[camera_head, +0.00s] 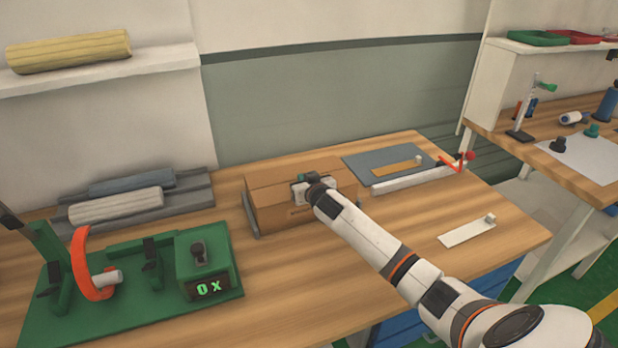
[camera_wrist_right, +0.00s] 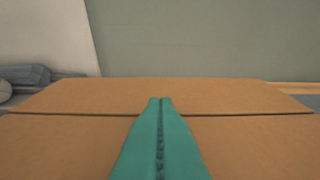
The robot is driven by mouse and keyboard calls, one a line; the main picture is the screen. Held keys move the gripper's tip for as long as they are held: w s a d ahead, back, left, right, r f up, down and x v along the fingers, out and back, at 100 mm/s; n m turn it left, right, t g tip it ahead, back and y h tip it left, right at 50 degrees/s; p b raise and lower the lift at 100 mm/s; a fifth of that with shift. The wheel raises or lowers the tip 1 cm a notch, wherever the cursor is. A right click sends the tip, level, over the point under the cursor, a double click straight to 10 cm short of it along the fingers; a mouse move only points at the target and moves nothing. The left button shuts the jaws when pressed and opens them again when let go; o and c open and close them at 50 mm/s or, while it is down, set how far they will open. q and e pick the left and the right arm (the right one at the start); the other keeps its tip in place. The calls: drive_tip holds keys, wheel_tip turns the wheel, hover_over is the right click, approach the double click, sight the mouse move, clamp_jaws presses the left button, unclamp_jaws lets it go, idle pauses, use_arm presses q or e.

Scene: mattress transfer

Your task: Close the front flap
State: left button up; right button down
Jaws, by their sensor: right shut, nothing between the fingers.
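A brown cardboard box (camera_head: 275,208) stands on the wooden table in the middle of the head view. Its top (camera_wrist_right: 75,98) fills the lower part of the right wrist view, where a far panel and a near panel (camera_wrist_right: 60,145) meet along a thin dark seam and look nearly flat. My right gripper (camera_head: 307,177) is over the box top, its teal fingers (camera_wrist_right: 160,100) shut together and empty. The fingertips overlap the seam in the wrist view; I cannot tell whether they touch the cardboard. My wrist hides part of the box's front. My left gripper is not in view.
A green fixture (camera_head: 225,240) with an orange ring and a display stands at front left. Grey trays with rolls (camera_head: 115,205) lie behind it. A blue-grey board (camera_head: 360,168) and white strip (camera_head: 467,231) lie to the right. Bare wood (camera_head: 270,275) is in front of the box.

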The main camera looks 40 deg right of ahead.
drive_tip(key=r+p, duration=0.2)
drive_tip(key=r, duration=0.1)
drive_tip(key=shift+s+r+p, duration=0.3)
drive_tip(key=shift+r+p, duration=0.05)
drive_tip(key=shift+p, duration=0.05)
drive_tip(key=b+v, duration=0.1)
drive_tip(key=v, duration=0.8)
drive_tip(key=shift+s, duration=0.2)
drive_tip(key=shift+a, duration=0.1)
